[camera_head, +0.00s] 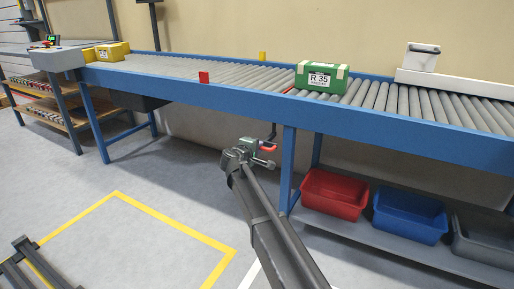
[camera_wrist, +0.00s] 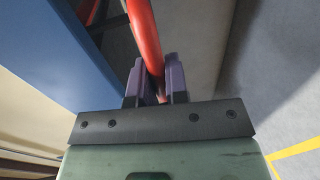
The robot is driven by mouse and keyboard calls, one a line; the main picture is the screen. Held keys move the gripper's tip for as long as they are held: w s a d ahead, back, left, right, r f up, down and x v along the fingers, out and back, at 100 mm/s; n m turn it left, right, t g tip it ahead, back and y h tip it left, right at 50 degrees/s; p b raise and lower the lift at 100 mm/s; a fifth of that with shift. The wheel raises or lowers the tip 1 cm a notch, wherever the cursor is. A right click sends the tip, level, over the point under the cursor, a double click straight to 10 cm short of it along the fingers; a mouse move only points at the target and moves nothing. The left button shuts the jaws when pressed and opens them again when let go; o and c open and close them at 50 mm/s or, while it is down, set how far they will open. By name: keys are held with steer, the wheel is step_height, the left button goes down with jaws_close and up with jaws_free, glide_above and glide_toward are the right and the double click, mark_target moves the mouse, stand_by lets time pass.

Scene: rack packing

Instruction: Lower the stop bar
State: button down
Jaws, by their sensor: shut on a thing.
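My gripper (camera_head: 261,147) is in front of the conveyor, below its blue side rail. In the wrist view, its two purple fingers (camera_wrist: 156,82) are shut on a red handle (camera_wrist: 144,35). The handle's red end (camera_head: 269,149) also shows in the head view, below a dark rod under the rail. A thin red strip, perhaps the stop bar (camera_head: 290,91), lies across the rollers just left of a green box. The green box (camera_head: 320,79), labelled R 35, sits on the rollers. The link from handle to strip is hidden behind the rail.
A yellow box (camera_head: 112,51) is on the conveyor's left end, by a grey control box (camera_head: 58,60). Red (camera_head: 336,193), blue (camera_head: 410,214) and grey bins stand on the shelf below. A blue leg (camera_head: 288,165) is close to my gripper's right.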

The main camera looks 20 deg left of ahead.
steer(key=c, duration=1.1)
jaws_free()
steer(key=shift+f, duration=0.2)
steer(key=shift+c, duration=0.2)
steer(key=p+v, duration=0.2)
steer(key=v, duration=0.9)
steer(key=shift+d+f, duration=0.1)
steer(key=shift+d, duration=0.05)
